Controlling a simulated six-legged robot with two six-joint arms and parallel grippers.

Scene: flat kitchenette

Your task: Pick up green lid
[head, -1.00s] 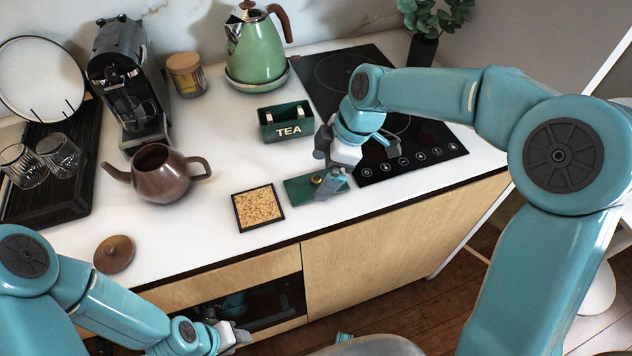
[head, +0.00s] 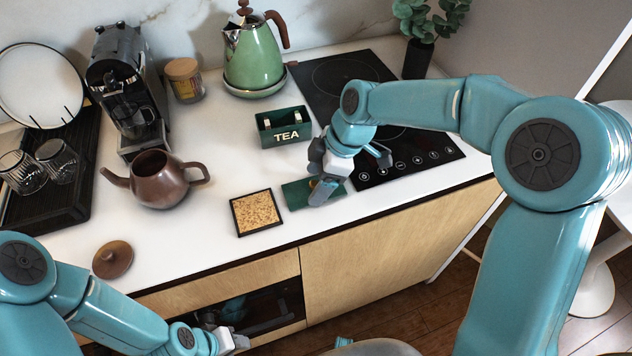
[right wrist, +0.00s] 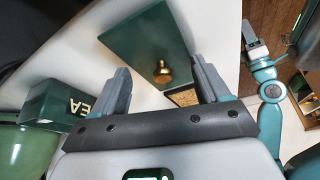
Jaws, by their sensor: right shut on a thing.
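The green lid (head: 297,194) is a flat dark green rectangle near the counter's front edge, right of a cork-coloured square. My right gripper (head: 325,184) is over it and hides its right part and its knob. In the right wrist view the lid (right wrist: 150,42) with its brass knob (right wrist: 162,72) lies between the two fingers of my right gripper (right wrist: 163,80), which is shut on it. I cannot tell whether the lid is clear of the counter. My left gripper (head: 232,341) is low in front of the counter, away from the lid; its finger gap is unclear.
The open green TEA box (head: 285,130) stands behind the lid. The cork-coloured square (head: 256,212) lies left of it, the black hob (head: 415,158) right. A brown teapot (head: 160,180), its round lid (head: 113,259) and a green kettle (head: 254,60) stand farther off. Mid-counter is clear.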

